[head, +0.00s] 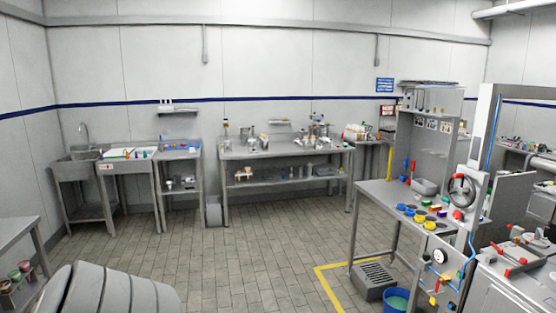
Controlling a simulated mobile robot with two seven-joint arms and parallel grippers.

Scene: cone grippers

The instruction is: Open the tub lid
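I cannot tell for certain which thing is the tub. A small grey tub-like container (425,187) stands on the grey workbench at the right, near its back panel. It is too small in the picture to tell whether a lid lies on it. Neither of my grippers shows in the head view, and nothing is held in view.
The right workbench (374,189) carries several coloured round pieces. A blue bucket (397,300) and a grey grated box (374,280) stand on the floor beside it. Metal tables (290,154) and a sink (83,156) line the back. The middle floor (250,255) is clear.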

